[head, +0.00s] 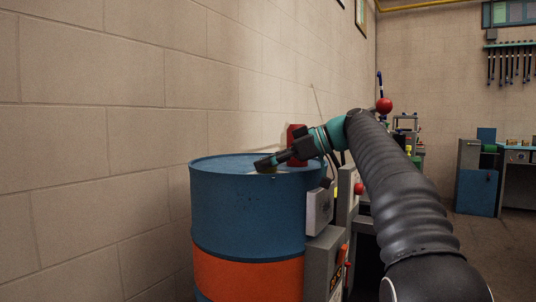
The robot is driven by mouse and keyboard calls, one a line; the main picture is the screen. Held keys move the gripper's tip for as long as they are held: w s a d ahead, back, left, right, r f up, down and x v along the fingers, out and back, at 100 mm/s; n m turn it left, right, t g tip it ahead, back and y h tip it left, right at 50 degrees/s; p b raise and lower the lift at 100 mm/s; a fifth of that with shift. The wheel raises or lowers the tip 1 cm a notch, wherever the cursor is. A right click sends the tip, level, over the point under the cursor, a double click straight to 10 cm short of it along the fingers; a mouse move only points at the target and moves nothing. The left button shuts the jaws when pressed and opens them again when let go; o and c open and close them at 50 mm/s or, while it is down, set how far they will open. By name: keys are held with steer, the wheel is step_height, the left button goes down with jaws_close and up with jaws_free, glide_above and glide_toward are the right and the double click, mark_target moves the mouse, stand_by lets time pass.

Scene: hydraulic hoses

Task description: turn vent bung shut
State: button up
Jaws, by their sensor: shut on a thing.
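A blue drum (247,215) with an orange band stands against the wall left of centre. My arm reaches in from the lower right, and my gripper (264,164) is low over the drum's top, pointing left. It is shut on a small dark thing at the lid, which I take to be the vent bung. The bung is mostly hidden by the fingers and too small to make out, so I cannot tell how far it is turned.
A red can (297,135) stands behind my gripper, close to it. Grey boxes (319,210) with controls are at the drum's right side. The block wall (120,120) is close behind the drum. A blue cabinet (477,185) and bench are at the far right.

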steer(key=shift+f+n+g+p, duration=0.1)
steer(key=shift+n+g+p, duration=0.2)
steer(key=shift+n+g, duration=0.25)
steer(key=o, duration=1.2)
steer(key=shift+c, duration=0.2)
steer(key=shift+m+t+b, duration=0.25)
steer(key=shift+b, duration=0.1)
